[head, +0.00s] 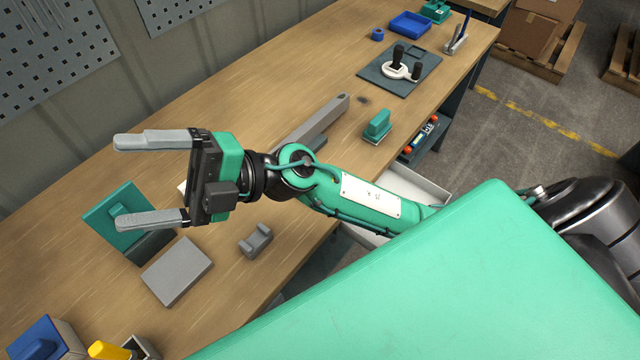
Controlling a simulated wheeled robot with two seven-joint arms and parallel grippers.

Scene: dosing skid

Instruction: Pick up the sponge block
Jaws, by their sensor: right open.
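I cannot tell for certain which thing is the sponge block. A plain flat grey block (177,271) lies on the workbench (60,280) at the lower left and is the likeliest match. My right gripper (145,180) is open and empty, its two grey fingers spread wide and pointing left. In the picture it is just above the grey block, apart from it and seemingly higher than the bench. My left gripper is out of view.
A teal plate with a block (115,215) stands partly behind the lower finger. A small grey cradle (255,241) lies right of the grey block. A blue-topped object (42,340) and a yellow-handled one (108,350) are at bottom left. A teal-handled block (378,125) sits farther back.

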